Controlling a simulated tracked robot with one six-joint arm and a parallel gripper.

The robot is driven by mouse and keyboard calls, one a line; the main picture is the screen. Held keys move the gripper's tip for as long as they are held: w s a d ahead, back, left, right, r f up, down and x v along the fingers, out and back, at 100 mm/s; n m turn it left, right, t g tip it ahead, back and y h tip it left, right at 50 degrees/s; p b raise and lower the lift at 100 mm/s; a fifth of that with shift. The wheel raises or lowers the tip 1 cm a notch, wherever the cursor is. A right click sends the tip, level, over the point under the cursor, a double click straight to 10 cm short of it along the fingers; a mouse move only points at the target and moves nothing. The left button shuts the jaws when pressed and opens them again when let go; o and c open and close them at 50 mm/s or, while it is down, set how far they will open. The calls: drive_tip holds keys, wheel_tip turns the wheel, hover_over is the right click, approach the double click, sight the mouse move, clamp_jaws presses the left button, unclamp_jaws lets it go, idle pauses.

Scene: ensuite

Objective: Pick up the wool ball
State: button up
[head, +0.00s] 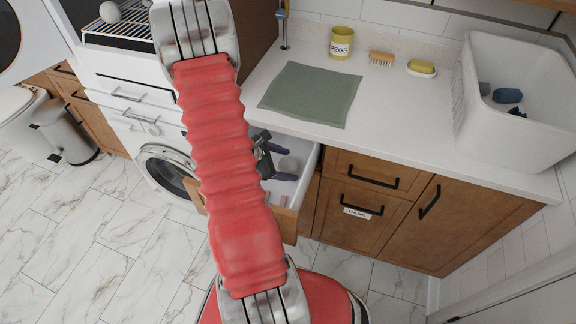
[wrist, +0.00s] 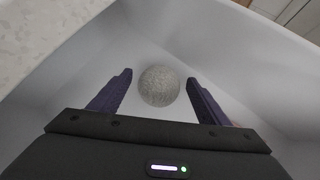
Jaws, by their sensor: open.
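A grey, fuzzy wool ball (wrist: 158,86) lies inside a white open drawer (wrist: 60,75). In the head view the ball (head: 288,165) shows in the drawer (head: 308,172), just below the worktop edge. My gripper (wrist: 159,78) is open, with one purple finger on each side of the ball; gaps show between the fingers and the ball. In the head view my gripper (head: 279,158) is inside the drawer, partly hidden by my red arm. Another pale ball (head: 110,11) sits on a rack at the upper left.
The worktop (head: 405,120) above holds a green cloth (head: 312,94), a yellow pegs pot (head: 341,42), a brush (head: 381,58), a soap dish (head: 421,69) and a white basin (head: 510,135). A small pink item (head: 276,198) is in the drawer. A washing machine (head: 165,172) stands left.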

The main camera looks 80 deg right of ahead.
drive_tip(key=shift+c, duration=0.2)
drive_tip(key=c, duration=1.1)
drive_tip(key=shift+r, duration=0.1)
drive_tip(key=shift+r, duration=0.4)
drive_tip(key=shift+w+a+r, duration=0.15)
drive_tip(key=shift+w, duration=0.05)
drive_tip(key=w+a, duration=0.5)
drive_tip(key=shift+w, duration=0.35)
wheel_tip(320, 180, up, 14)
